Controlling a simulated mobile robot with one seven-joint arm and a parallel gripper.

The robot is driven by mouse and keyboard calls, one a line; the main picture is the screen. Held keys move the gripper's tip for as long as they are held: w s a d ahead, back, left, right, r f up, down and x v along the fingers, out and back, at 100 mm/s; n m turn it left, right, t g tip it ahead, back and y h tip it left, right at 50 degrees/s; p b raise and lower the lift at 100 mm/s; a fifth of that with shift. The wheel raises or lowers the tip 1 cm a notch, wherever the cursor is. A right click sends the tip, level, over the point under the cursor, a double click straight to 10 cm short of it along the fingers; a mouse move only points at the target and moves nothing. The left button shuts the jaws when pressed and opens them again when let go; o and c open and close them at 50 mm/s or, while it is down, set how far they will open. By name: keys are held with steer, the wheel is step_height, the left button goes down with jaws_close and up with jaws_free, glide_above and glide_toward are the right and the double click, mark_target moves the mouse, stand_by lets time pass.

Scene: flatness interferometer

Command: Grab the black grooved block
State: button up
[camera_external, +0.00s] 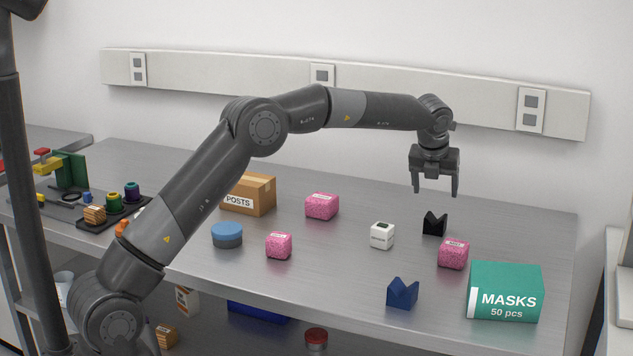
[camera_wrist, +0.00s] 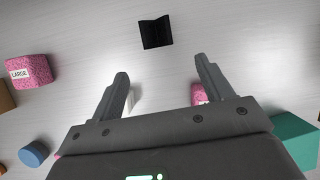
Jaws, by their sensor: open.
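The black grooved block (camera_external: 435,223) stands on the metal table, toward the right, with a V-shaped notch in its top. In the wrist view the black block (camera_wrist: 156,32) lies at the top middle, beyond my fingertips. My gripper (camera_external: 434,192) is open and empty, pointing down above the table. Its fingers also show in the wrist view (camera_wrist: 162,68), spread apart. The gripper is well above the block and does not touch it. A blue notched block (camera_external: 402,294) of similar shape stands nearer the front.
Pink blocks (camera_external: 453,254) and a white block (camera_external: 382,236) stand near the black block. A green MASKS box (camera_external: 505,292) is at the front right. A POSTS carton (camera_external: 248,194) and a blue cylinder (camera_external: 227,235) are to the left. Behind the block the table is clear.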

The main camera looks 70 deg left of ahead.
steer(key=a+f, duration=0.1)
steer(key=f, duration=0.1)
glide_above(436, 222)
steer(key=s+d, duration=0.2)
steer(key=shift+m, duration=0.3)
step_height(436, 222, down, 4)
steer(key=shift+d+f, duration=0.1)
steer(key=shift+f, duration=0.1)
steer(key=shift+a+x, duration=0.2)
steer(key=shift+x, duration=2.5)
steer(key=shift+r, duration=0.1)
steer(key=shift+c, duration=0.2)
steer(key=c, duration=1.2)
